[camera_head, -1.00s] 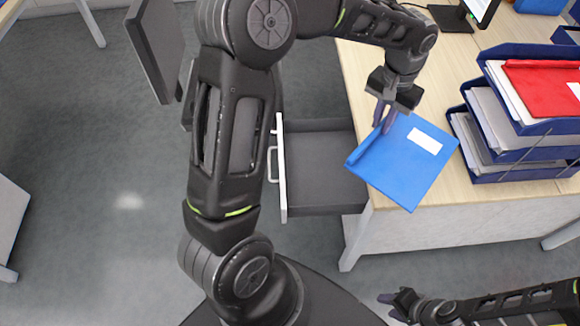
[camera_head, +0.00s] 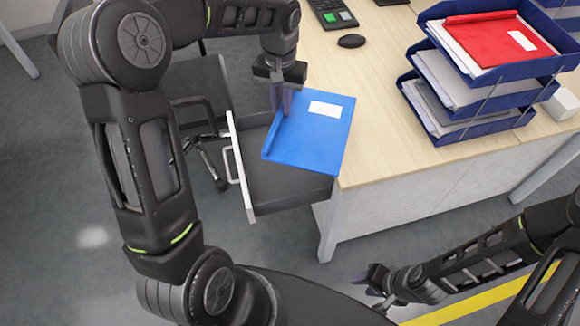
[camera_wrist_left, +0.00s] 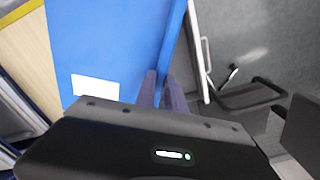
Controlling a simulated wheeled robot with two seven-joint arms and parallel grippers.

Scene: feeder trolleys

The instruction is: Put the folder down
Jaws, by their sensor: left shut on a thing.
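The blue folder (camera_head: 318,136) with a white label is held by my left gripper (camera_head: 281,106) at its left edge. In the head view it appears over the open drawer (camera_head: 285,188) and the desk's edge. The left wrist view also shows the folder (camera_wrist_left: 105,45), with the fingers (camera_wrist_left: 163,88) closed at its spine edge. From these views I cannot tell its exact height above the drawer. My right gripper (camera_head: 375,279) is low at the bottom, away from the folder; its finger gap is too small to judge.
The wooden desk (camera_head: 385,100) carries a blue tray stack (camera_head: 470,125) with papers and a red folder (camera_head: 497,40) on top. A black mouse (camera_head: 351,41) and a phone (camera_head: 333,14) lie at the back. A dark chair (camera_head: 200,95) stands left of the drawer.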

